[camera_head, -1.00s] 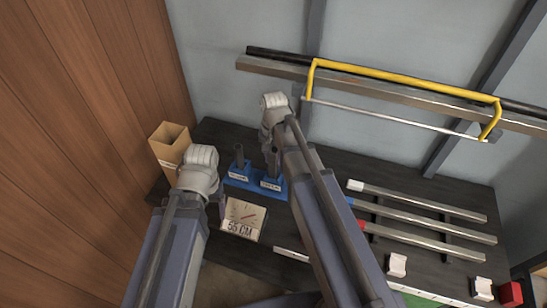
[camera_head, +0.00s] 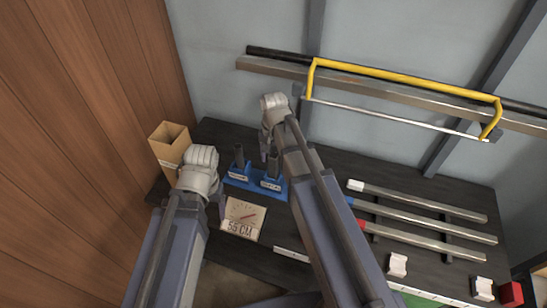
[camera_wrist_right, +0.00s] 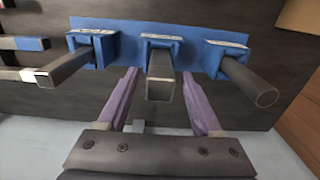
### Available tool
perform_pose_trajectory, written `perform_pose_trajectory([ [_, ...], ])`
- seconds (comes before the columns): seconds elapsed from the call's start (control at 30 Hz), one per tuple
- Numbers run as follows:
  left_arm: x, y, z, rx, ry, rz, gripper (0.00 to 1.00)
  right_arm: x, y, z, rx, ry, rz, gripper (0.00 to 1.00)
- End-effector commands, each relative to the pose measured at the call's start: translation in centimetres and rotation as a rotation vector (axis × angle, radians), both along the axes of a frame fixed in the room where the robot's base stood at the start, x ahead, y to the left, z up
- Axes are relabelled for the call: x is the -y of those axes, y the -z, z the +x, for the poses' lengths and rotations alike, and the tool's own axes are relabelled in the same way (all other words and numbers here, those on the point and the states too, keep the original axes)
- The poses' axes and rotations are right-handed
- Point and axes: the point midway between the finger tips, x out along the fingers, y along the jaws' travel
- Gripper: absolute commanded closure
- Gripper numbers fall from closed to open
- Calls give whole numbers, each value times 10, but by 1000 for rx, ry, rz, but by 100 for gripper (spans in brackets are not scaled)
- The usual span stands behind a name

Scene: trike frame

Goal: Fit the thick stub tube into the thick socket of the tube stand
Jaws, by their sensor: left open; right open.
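The blue tube stand (camera_head: 250,184) sits at the back left of the dark table; its labels are too small to read. In the right wrist view the stand (camera_wrist_right: 200,62) holds three upright tubes: a square one on the left (camera_wrist_right: 75,66), a square one in the middle (camera_wrist_right: 160,75) and a round one on the right (camera_wrist_right: 250,82). The middle tube stands in its socket. My right gripper (camera_wrist_right: 160,92) is open, its purple fingers on either side of the middle tube with gaps visible. My left gripper (camera_head: 217,196) is open and empty, partly hidden by its wrist, near the 55 CM card.
A tan open box (camera_head: 170,142) stands at the left. The 55 CM card (camera_head: 243,218) lies in front of the stand. Several long bars (camera_head: 425,218) lie at the right with white blocks (camera_head: 397,265). A yellow-handled frame (camera_head: 400,82) is on the back wall.

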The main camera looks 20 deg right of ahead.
Motion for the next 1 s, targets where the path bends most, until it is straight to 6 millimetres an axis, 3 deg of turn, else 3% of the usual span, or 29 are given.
perform_pose_trajectory([
  [0.27,0,-30,0,0,1,0,24,0,-30,0,0,0,0,33],
  [0.8,0,-111,0,0,-4,-1,24,0,-111,0,0,0,0,33],
  [1.0,0,-128,0,0,-10,-2,24,0,-128,0,0,0,0,33],
])
